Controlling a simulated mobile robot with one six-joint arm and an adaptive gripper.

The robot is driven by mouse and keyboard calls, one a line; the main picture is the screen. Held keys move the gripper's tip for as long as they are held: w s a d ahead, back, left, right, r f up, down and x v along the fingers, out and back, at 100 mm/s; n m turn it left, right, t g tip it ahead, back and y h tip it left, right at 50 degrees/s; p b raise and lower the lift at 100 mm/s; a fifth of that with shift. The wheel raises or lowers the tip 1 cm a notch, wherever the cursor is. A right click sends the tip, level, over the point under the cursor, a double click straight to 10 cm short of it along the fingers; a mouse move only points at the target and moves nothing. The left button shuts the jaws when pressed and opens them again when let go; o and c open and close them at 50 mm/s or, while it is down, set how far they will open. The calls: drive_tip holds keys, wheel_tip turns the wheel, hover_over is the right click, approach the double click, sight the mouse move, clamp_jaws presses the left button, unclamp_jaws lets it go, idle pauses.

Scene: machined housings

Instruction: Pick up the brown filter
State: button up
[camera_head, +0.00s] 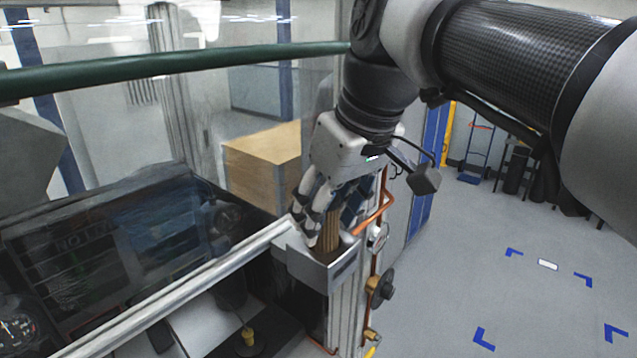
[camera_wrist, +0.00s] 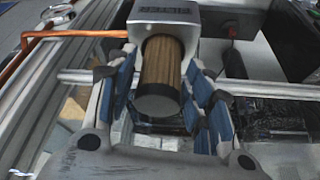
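The brown filter (camera_wrist: 162,62) is a ribbed cylinder with a grey end cap. In the wrist view it stands in the middle between my fingers, its cap towards the camera and its far end at a metal filter holder (camera_wrist: 170,13). In the head view the filter (camera_head: 329,233) rises from the holder (camera_head: 340,268), partly hidden by my fingers. My gripper (camera_head: 330,222) reaches down around it, blue-padded fingers on both sides. In the wrist view the gripper (camera_wrist: 161,60) has its fingertips very close to the filter's sides; I cannot tell whether they touch it.
Copper pipes (camera_head: 376,212) and a round valve (camera_head: 384,287) flank the holder on the right. A metal rail (camera_head: 190,283) runs to the left beside dark panels. A wooden box (camera_head: 262,165) stands behind.

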drive_tip(key=shift+s, duration=0.1)
drive_tip(key=c, duration=0.8)
drive_tip(key=shift+r, duration=0.1)
